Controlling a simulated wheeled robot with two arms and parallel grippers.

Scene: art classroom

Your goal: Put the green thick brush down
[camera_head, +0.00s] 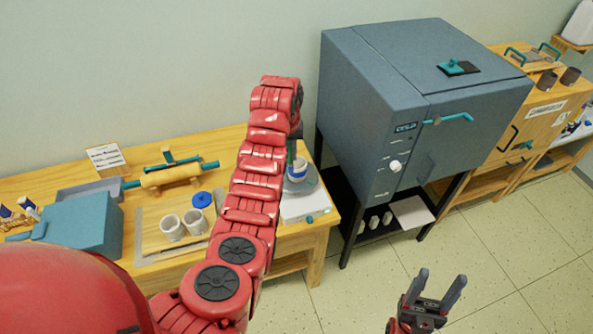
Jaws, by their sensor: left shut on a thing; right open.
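My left arm reaches up over the wooden table, and its gripper (296,132) points down near the table's right end. It is shut on the green thick brush (291,152), which is upright and partly hidden by the arm. The brush's lower end is at a small white cup with a blue band (297,170); I cannot tell whether it is inside the cup or behind it. The cup stands on a grey round plate (308,183) on a white base. My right gripper (440,283) is open and empty above the floor at the lower right.
A large blue-grey kiln (400,120) on a black stand is right of the table. On the table (160,261) are a rolling pin (170,175), pale cups (172,228), a blue lid (201,200) and a blue box (85,225). Floor is clear at lower right.

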